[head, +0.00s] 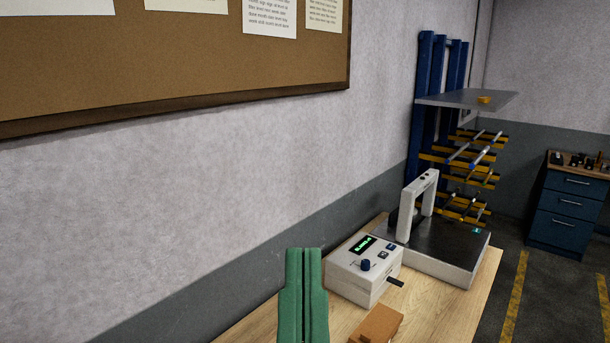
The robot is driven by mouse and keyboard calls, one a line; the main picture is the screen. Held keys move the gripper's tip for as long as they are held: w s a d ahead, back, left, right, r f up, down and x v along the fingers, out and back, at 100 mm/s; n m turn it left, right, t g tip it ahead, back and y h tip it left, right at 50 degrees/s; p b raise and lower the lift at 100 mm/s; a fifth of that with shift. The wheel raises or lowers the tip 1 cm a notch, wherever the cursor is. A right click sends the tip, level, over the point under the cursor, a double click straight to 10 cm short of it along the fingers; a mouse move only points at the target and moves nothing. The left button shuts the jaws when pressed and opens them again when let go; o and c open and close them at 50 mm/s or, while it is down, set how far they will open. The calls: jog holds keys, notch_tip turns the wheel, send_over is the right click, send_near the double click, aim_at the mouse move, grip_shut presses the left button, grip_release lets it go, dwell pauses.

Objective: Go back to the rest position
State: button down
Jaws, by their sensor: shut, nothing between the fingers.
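My gripper (304,252) shows at the bottom of the head view, left of the middle. Its two green fingers point up in the picture and lie side by side, closed on each other, with nothing between them. In the picture it overlaps the left part of a wooden bench (262,325) and the wall behind. I cannot tell its height above the bench. The rest of my arm is not in view.
Right of my gripper, the bench holds a white box with display and knob (362,278), a device with an upright handle (462,252) and a brown block (377,326). Farther back stand a blue rack (425,110) and a drawer cabinet (563,217). A corkboard (170,60) hangs at left.

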notch_tip(320, 180, up, 18)
jog(key=p, duration=1.4)
jog(key=shift+r, duration=0.2)
jog(key=shift+a, duration=0.1)
